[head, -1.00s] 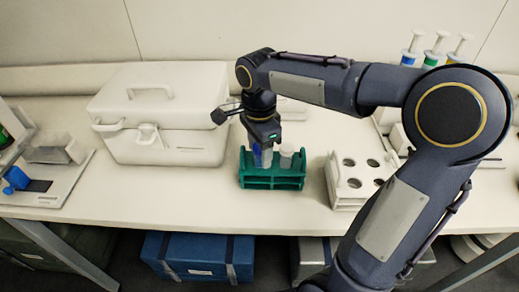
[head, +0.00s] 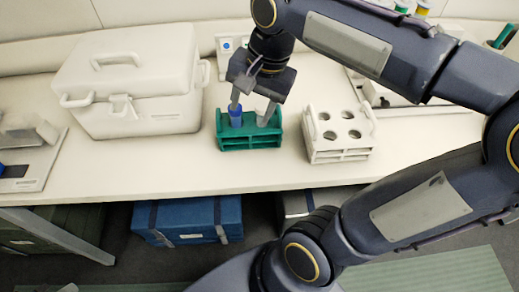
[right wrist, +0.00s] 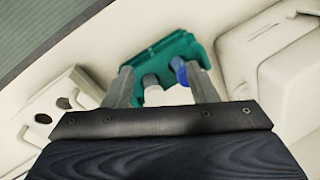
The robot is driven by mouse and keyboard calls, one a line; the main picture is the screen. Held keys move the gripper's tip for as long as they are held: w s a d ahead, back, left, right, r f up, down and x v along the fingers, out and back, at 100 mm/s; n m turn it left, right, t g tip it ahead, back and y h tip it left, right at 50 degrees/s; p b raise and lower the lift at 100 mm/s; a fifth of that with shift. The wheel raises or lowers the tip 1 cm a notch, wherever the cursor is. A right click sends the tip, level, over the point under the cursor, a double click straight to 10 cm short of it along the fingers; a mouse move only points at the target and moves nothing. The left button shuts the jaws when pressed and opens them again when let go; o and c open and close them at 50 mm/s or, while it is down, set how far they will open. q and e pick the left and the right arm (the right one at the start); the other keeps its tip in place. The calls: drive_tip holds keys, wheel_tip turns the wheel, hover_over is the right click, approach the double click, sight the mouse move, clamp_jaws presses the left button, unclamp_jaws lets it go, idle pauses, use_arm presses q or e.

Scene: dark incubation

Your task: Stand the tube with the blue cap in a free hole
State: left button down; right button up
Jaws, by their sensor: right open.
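The tube with the blue cap (head: 236,117) stands in the left part of the green rack (head: 250,142) in the head view. Its blue cap (right wrist: 180,70) shows beside the right-hand finger in the right wrist view. The same gripper (right wrist: 164,88) shows both fingers apart in the right wrist view, with no tube clearly gripped. A white rack (head: 338,146) with several empty round holes stands to the right. My left gripper is not in view.
A large white case (head: 130,85) stands left of the green rack. A white device (head: 35,150) sits at the far left. The bench (head: 200,165) is clear in front of the green rack. A blue box (head: 188,220) is under the bench.

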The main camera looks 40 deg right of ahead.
drive_tip(key=s+a+f+n+t+y, duration=0.2)
drive_tip(key=s+a+f+n+t, duration=0.1)
drive_tip(key=s+f+n, duration=0.5)
drive_tip(key=shift+s+a+f+n+t, duration=0.3)
drive_tip(key=shift+s+a+f+n, duration=0.1)
drive_tip(key=shift+s+n, duration=0.25)
idle(0.5)
